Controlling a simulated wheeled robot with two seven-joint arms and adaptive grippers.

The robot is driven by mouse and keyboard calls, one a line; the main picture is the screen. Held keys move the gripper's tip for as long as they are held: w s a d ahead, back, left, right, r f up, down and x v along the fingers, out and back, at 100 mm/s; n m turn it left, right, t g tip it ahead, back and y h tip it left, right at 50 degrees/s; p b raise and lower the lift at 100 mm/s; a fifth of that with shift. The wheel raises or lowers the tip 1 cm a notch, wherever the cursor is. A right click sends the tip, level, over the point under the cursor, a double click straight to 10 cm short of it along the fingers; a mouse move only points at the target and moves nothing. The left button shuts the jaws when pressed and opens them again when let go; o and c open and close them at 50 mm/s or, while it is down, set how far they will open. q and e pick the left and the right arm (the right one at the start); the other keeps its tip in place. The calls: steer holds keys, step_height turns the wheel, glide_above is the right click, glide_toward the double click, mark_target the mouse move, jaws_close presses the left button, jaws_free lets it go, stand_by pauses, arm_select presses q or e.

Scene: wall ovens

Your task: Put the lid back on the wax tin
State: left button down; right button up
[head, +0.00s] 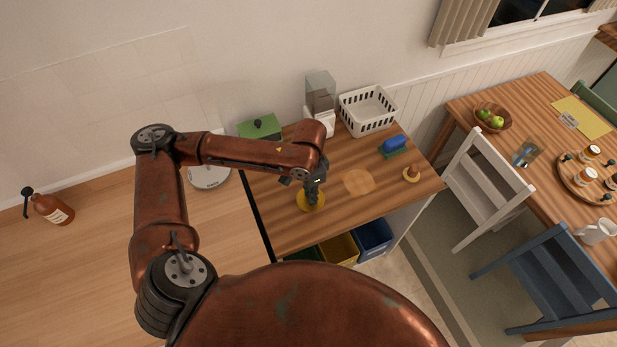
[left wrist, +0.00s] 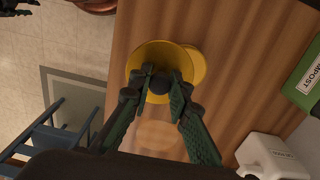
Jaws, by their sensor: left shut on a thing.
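My left gripper (head: 314,196) points down over the near left part of the wooden counter. It is shut on the middle of a round yellow lid, which shows in the left wrist view (left wrist: 143,58). A second yellow round edge, seemingly the wax tin (left wrist: 200,66), shows from under the lid on its right side in that view, so the two are not lined up. In the head view the yellow round shape (head: 303,205) sits beneath the fingers, and I cannot tell lid from tin there. A dark part, perhaps my right gripper, shows at the wrist view's upper left corner.
A pale round patch (head: 359,181) marks the counter. The middle of the counter is clear.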

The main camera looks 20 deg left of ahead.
arm_select(q)
steer(key=w+m+p, duration=0.1)
steer(key=m+p, duration=0.2)
steer(key=m, duration=0.2)
steer(key=w+a+m+p, duration=0.1)
steer(key=m+p, duration=0.1)
steer(key=m, duration=0.3)
steer(key=w+m+p, duration=0.1)
steer(key=m+p, duration=0.2)
steer(key=m, duration=0.2)
steer(key=shift+w+a+p, duration=0.15)
steer(key=shift+a+p, duration=0.15)
steer(key=shift+a, duration=0.05)
steer(key=m+p, duration=0.1)
steer(key=m, duration=0.3)
steer(key=a+f+m+p, duration=0.1)
steer(key=m, duration=0.1)
steer(key=shift+w+p, duration=0.3)
steer(key=shift+w, duration=0.1)
step_height(320, 180, down, 4)
steer(key=b, duration=0.5)
steer(key=shift+f, duration=1.1)
steer(key=shift+p, duration=0.65)
steer(key=shift+f+p, duration=0.15)
steer(key=shift+p, duration=0.25)
steer(key=shift+p, duration=0.45)
stand_by(0.4)
